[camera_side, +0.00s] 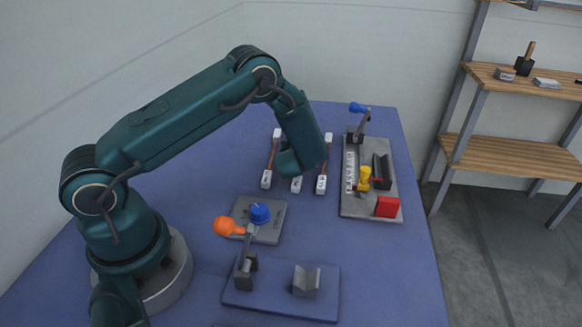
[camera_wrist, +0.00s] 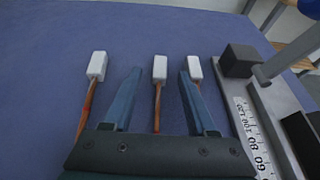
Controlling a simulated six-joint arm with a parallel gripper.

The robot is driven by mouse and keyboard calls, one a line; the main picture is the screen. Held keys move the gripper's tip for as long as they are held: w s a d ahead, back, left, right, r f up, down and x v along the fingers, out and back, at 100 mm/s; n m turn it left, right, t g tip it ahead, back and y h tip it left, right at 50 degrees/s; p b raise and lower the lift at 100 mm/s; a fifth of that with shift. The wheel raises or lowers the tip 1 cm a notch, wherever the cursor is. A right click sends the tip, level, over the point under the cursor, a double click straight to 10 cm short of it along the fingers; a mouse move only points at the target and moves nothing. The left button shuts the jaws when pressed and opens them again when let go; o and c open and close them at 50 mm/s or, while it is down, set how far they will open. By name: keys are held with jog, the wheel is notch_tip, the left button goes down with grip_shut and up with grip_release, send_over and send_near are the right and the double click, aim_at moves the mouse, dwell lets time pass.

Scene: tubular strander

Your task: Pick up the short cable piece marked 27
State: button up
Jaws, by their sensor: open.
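Three short cable pieces with white end blocks lie side by side on the blue table; I cannot read which one is marked 27. In the side view, the left piece (camera_side: 272,160) and right piece (camera_side: 325,163) flank the middle piece (camera_side: 296,184), which my arm mostly hides. In the wrist view, my gripper (camera_wrist: 158,75) is open and empty. The middle piece (camera_wrist: 160,68) appears between its fingers, the left piece (camera_wrist: 97,66) lies outside the left finger, and the right piece (camera_wrist: 194,67) is partly hidden by the right finger.
Right of the cables is a grey fixture plate (camera_side: 355,208) with a ruler (camera_side: 350,172), a yellow clamp (camera_side: 364,178) and a red block (camera_side: 387,207). Nearer are a grey plate (camera_side: 270,232) and a base plate (camera_side: 270,299) bearing an orange-handled clamp (camera_side: 228,226) and grey V-block (camera_side: 306,281).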

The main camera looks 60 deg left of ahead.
jog(key=shift+w+a+f, duration=0.2)
jog(key=shift+w+a, duration=0.15)
grip_shut()
jog(key=shift+r, duration=0.15)
